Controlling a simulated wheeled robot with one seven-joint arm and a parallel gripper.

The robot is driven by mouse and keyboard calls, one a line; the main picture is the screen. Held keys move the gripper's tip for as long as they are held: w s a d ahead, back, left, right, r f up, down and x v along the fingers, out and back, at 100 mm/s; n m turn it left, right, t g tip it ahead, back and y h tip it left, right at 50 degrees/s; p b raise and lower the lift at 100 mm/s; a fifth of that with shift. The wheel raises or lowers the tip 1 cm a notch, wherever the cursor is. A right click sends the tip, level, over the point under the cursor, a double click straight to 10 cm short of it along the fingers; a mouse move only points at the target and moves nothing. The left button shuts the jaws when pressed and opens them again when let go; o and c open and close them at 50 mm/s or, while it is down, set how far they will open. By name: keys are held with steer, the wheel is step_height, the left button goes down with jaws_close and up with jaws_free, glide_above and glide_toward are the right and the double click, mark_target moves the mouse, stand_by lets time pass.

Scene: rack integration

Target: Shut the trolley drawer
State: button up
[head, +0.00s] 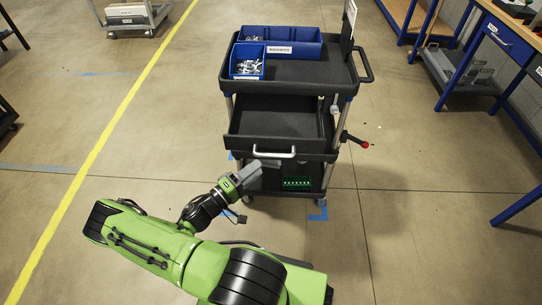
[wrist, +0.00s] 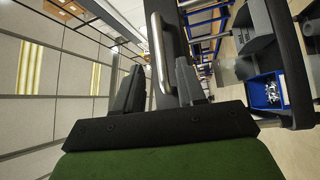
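The trolley drawer (head: 278,122) is the dark tray below the trolley's top; it stands pulled out toward me and looks empty. Its pale metal handle (head: 274,154) is on the front face. My gripper (head: 258,172) is close to the handle, just below and left of it in the head view. In the wrist view my gripper (wrist: 158,88) has its two fingers apart, with the handle bar (wrist: 160,45) in the gap between them in the picture. I cannot tell whether the bar is touched. The fingertips are partly hard to make out in the head view.
The trolley top (head: 300,72) carries blue bins (head: 285,36) with small metal parts and an upright dark panel (head: 348,25). A green item (head: 297,183) lies on the bottom shelf. A blue bench (head: 495,35) stands right.

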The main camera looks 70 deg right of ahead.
mark_target(273, 154)
steer(key=x, duration=0.8)
steer(key=shift+b, duration=0.3)
jaws_close()
